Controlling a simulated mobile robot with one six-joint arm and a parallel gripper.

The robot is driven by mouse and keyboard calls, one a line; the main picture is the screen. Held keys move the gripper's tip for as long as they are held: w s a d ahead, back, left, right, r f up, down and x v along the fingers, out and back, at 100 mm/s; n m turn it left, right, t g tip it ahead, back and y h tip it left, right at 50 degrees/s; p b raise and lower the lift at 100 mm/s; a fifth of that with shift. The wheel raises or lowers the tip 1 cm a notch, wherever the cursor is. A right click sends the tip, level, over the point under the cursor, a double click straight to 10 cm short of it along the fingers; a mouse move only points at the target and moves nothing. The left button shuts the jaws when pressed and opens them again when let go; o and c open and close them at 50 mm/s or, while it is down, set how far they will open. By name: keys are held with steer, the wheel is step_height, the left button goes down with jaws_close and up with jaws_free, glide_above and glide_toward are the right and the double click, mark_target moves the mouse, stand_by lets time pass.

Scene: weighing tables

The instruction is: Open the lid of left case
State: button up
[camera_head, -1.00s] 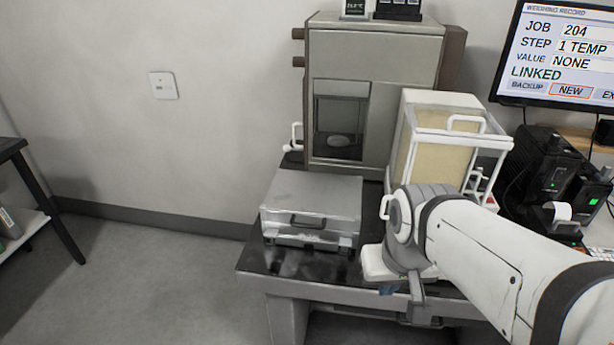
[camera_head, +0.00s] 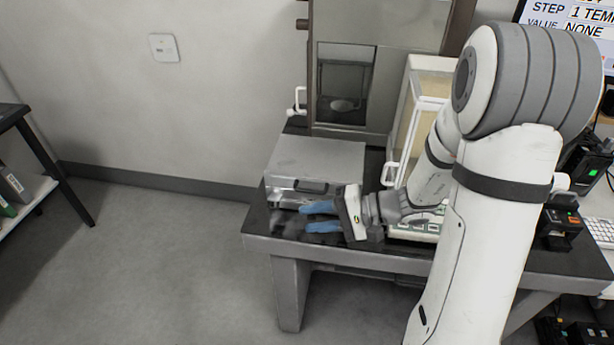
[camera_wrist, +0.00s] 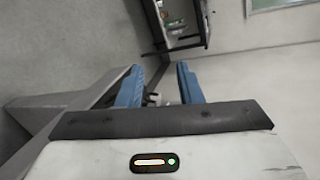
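The left case (camera_head: 318,156) is a silver-grey metal box with a dark handle (camera_head: 311,187) on its front. It stands on the dark table top at the left, with its lid shut. My gripper (camera_head: 304,217) has blue fingers and is open and empty. It points left, just in front of the case's front right part and below the handle in the picture. Whether it touches the case cannot be told. In the wrist view the two blue fingers (camera_wrist: 160,88) stand apart with a gap between them. My gripper hides the case's lower right front.
A tall grey cabinet (camera_head: 388,75) with a glass window stands behind the case. A balance with a white-framed enclosure (camera_head: 408,110) is right of the case, partly behind my arm. The table's front edge (camera_head: 330,250) is close under my gripper. Free floor (camera_head: 170,250) lies to the left.

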mark_target(308, 191)
steer(key=w+d+f+m+t, duration=0.1)
steer(key=w+t, duration=0.1)
steer(key=w, duration=0.1)
steer(key=w+d+f+m+t, duration=0.2)
steer(key=w+t, duration=0.1)
steer(key=w+d+f+m+t+p, duration=0.1)
steer(key=w+t, duration=0.1)
steer(key=w, duration=0.1)
steer(key=shift+d+f+m+t, duration=0.15)
steer(key=shift+d+m+t, duration=0.15)
steer(key=shift+d+t, duration=0.1)
steer(key=p+x, duration=0.1)
steer(key=x, duration=0.6)
steer(key=shift+w+a+p, duration=0.15)
steer(key=shift+a+p, duration=0.05)
steer(key=shift+p, duration=0.1)
steer(key=shift+c, duration=0.4)
steer(key=shift+f, duration=0.1)
jaws_close()
